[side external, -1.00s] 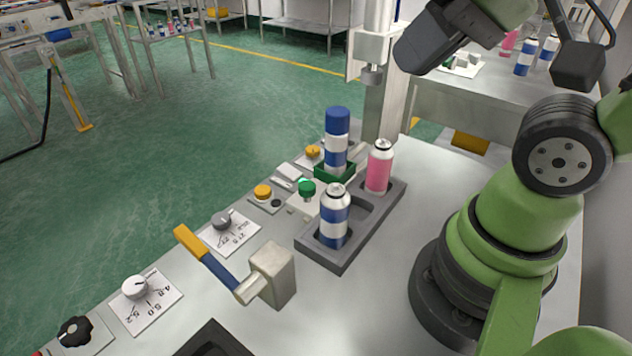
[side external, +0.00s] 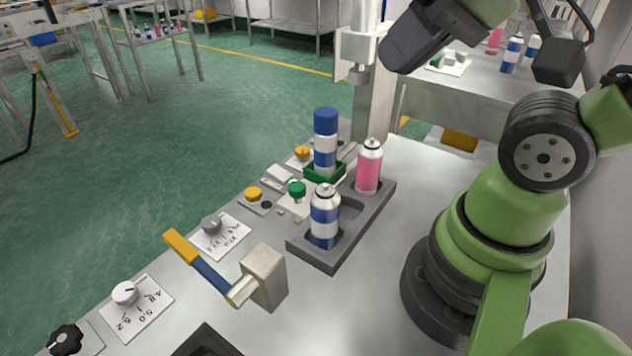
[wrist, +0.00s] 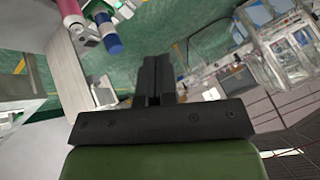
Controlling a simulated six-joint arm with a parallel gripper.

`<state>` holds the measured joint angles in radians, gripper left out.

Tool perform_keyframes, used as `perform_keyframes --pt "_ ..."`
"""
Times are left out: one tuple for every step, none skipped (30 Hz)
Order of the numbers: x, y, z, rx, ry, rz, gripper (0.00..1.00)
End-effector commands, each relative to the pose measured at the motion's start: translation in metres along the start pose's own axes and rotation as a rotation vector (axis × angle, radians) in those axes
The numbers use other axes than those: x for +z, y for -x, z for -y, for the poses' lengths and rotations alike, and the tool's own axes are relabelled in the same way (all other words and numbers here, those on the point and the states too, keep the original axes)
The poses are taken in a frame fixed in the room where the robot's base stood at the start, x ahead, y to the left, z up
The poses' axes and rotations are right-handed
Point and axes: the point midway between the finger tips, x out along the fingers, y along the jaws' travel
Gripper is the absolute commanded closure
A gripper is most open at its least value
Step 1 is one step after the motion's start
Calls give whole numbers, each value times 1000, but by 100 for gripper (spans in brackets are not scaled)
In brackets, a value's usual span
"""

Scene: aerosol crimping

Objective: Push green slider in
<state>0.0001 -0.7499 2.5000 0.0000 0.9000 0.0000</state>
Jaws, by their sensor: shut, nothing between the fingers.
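A green knob (side external: 297,188) stands on a small white block beside the dark grey can tray. Just behind it, a green holder (side external: 325,172) sits around the base of an upright blue-and-white can with a blue cap (side external: 325,122). I cannot tell which of these green parts is the slider, nor how far in it is. My gripper's fingers (wrist: 156,65) are shut and empty in the wrist view, well apart from the bench parts. In the side view only dark housing at my arm's end (side external: 432,38) shows, above and right of the holder; the fingertips are not clear.
The grey tray (side external: 318,258) holds a blue-and-white can (side external: 324,218) and a pink can (side external: 369,168). A steel column (side external: 372,95) stands behind. A yellow-handled lever (side external: 180,246), dials and yellow buttons line the left edge. Bare bench lies right of the tray.

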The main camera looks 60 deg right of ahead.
Motion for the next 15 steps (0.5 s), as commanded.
perform_keyframes --pt "0 0 0 0 0 0 100" --pt "0 0 0 0 0 0 100" --pt "0 0 0 0 0 0 100" --pt "0 0 0 0 0 0 95" --pt "0 0 0 0 -1 0 88" --pt "-1 -1 0 2 -7 3 79" --pt "-2 -2 0 6 -16 7 72" --pt "-4 -3 0 11 -29 14 66" --pt "-7 -6 1 21 -56 26 56" --pt "-11 -8 1 32 -83 38 49" --pt "-15 -12 1 44 -116 51 43" --pt "-21 -18 1 66 -166 71 41" --pt "-26 -24 0 85 -209 87 41" --pt "-31 -30 0 105 -255 103 41" --pt "-38 -39 0 134 -320 124 41"
